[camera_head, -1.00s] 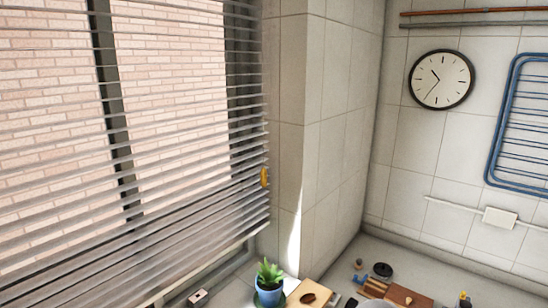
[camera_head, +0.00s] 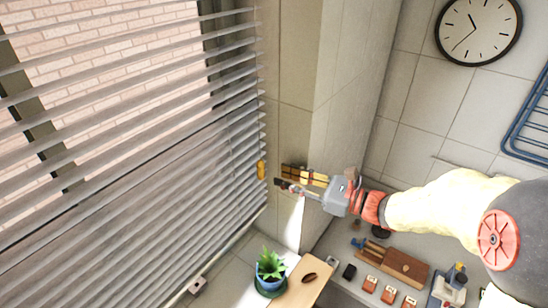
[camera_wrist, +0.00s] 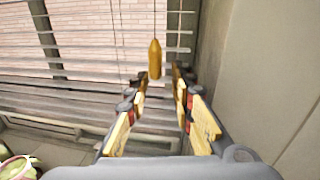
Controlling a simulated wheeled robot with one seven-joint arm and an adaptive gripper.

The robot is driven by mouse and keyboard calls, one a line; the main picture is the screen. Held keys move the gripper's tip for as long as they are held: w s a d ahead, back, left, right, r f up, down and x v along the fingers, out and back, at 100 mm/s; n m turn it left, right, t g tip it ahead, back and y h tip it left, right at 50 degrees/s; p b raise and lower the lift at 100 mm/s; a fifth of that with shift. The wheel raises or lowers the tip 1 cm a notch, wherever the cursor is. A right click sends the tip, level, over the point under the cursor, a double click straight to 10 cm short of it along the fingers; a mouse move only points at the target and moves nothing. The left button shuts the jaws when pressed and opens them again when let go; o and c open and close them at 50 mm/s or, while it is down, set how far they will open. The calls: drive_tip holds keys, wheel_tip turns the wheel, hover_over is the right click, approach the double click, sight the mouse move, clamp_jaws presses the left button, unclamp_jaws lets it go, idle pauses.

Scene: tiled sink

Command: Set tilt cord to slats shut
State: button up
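The tilt cord ends in a small yellow-orange tassel (camera_head: 261,170) that hangs at the right edge of the blinds (camera_head: 150,130). The slats are open, and the brick wall shows between them. My gripper (camera_head: 283,176) is just right of the tassel, at about its height. In the wrist view the tassel (camera_wrist: 154,59) hangs upright ahead of my gripper (camera_wrist: 160,85), between the lines of its two fingers. The fingers are spread and nothing is between them. The tassel looks slightly beyond the fingertips. The thin cord above it is faint.
A potted plant (camera_head: 270,268) stands below on the counter beside a wooden board (camera_head: 303,282). A tiled wall corner (camera_head: 295,80) is close to the right of the blinds. More boards and small items lie at the lower right.

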sight(264, 171)
drive_tip(key=x, duration=0.2)
drive_tip(key=p+x, duration=0.1)
drive_tip(key=x, duration=0.4)
drive_tip(key=shift+s+a+r+p, duration=0.2)
drive_tip(key=shift+a+r+p, duration=0.2)
drive_tip(key=shift+a, duration=0.1)
drive_tip(key=shift+c, duration=1)
drive_tip(key=c, duration=0.4)
clamp_jaws()
